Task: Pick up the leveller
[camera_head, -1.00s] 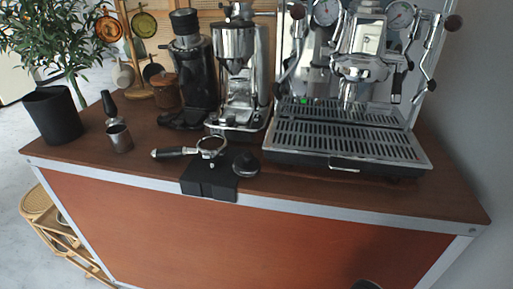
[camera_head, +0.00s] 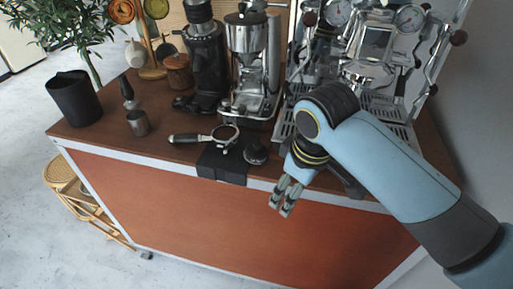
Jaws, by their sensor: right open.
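The leveller appears to be the dark, round, low puck (camera_head: 256,153) on the counter, at the right side of the black tamping mat (camera_head: 222,172). My right gripper (camera_head: 281,208) hangs in front of the counter's front edge, to the right of and nearer than the puck. Its fingers point down, with a narrow gap between them and nothing held. It is apart from the puck. My left gripper is not in view.
A portafilter (camera_head: 224,135) lies with its ring by the mat and its handle to the left. My right arm hides part of the machine.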

